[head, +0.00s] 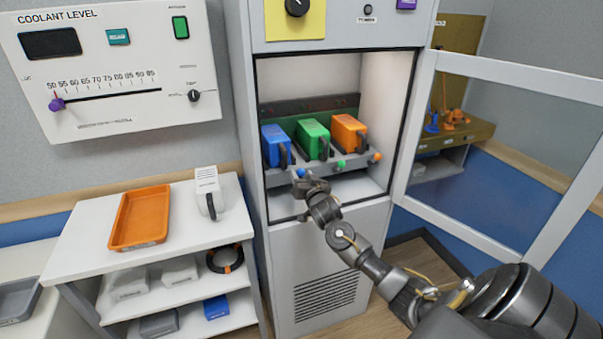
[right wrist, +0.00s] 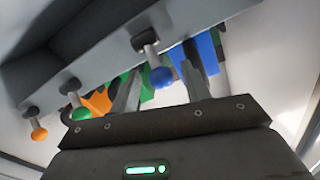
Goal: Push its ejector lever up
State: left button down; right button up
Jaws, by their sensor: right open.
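Three ejector levers with ball knobs stick out from a grey rail in the open cabinet: a blue knob (head: 301,173), a green knob (head: 341,164) and an orange knob (head: 377,157). Above them sit a blue module (head: 274,146), a green module (head: 311,137) and an orange module (head: 348,132). My right gripper (head: 310,187) is open just below the blue knob in the head view. In the right wrist view, the blue knob (right wrist: 161,77) shows between the two fingers (right wrist: 160,70); I cannot tell whether they touch it. My left gripper is out of view.
The cabinet's glazed door (head: 437,205) stands open to the right. The cabinet's side walls frame the bay closely.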

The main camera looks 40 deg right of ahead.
jog(key=shift+w+d, duration=0.2)
jog(key=shift+w, duration=0.35)
jog(key=c, duration=1)
jog(key=shift+o, duration=0.2)
jog(key=r+g+p, duration=0.1)
jog(key=p, duration=0.3)
jog(key=shift+w+d+r, duration=0.1)
jog(key=shift+r, duration=0.05)
jog(key=shift+y, duration=0.3)
jog(key=shift+w+f, duration=0.1)
jog(key=shift+f, duration=0.1)
jog(key=o, duration=0.7)
jog(key=shift+o, duration=1.3)
jog(key=shift+w+f+g, duration=0.1)
jog(key=shift+f+g, duration=0.1)
jog(key=shift+g, duration=0.1)
